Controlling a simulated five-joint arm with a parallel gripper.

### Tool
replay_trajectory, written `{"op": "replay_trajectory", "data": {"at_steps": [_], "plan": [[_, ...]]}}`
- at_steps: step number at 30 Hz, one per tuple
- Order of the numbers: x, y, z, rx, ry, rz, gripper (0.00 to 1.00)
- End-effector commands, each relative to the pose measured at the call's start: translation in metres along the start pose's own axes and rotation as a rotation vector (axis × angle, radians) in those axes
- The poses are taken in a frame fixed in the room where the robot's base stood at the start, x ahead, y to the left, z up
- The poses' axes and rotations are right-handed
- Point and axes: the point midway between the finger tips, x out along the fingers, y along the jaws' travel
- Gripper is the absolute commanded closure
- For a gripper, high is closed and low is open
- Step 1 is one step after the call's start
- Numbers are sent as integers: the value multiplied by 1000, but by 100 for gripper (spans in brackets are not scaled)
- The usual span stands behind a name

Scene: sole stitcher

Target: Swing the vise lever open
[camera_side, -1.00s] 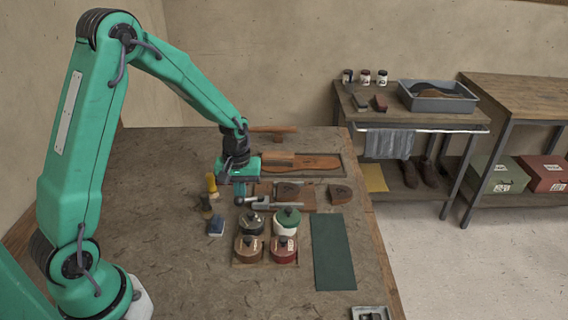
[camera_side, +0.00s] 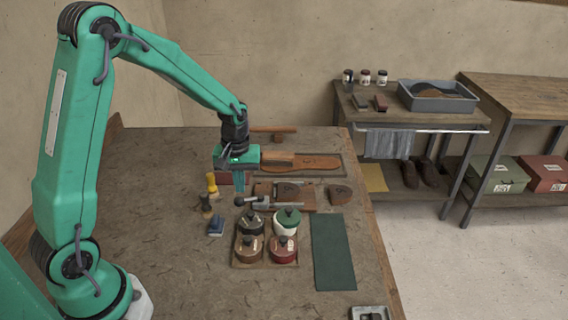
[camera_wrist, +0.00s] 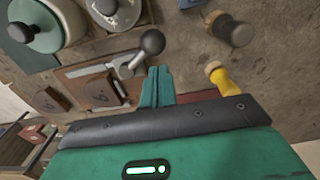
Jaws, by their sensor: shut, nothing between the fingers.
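The vise lever is a grey metal bar (camera_side: 259,201) with a dark ball knob (camera_side: 239,201) at its left end. In the wrist view the ball knob (camera_wrist: 152,42) lies just beyond my fingertips, with the bar (camera_wrist: 127,66) running down-left from it. My gripper (camera_side: 239,189) points down just above and behind the knob in the side view. Its green fingers (camera_wrist: 157,70) are together with nothing between them. I see a gap between fingers and knob in the picture but cannot judge contact depth.
A yellow-handled tool (camera_side: 212,184), a dark-handled tool (camera_side: 205,206) and a blue block (camera_side: 216,226) stand left of the lever. Several lidded pots (camera_side: 284,248) sit in a tray in front. A green mat (camera_side: 333,252) lies to the right. The left bench is clear.

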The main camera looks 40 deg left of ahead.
Motion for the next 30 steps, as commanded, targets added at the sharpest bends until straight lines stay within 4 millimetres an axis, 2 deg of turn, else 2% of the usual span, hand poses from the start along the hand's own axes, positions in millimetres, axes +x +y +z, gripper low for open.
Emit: {"op": "replay_trajectory", "data": {"at_steps": [12, 25, 30], "plan": [[-23, 0, 0, 0, 1, 1, 100], [-25, 0, 0, 0, 0, 0, 100], [-25, 0, -6, -1, 0, 0, 100]]}}
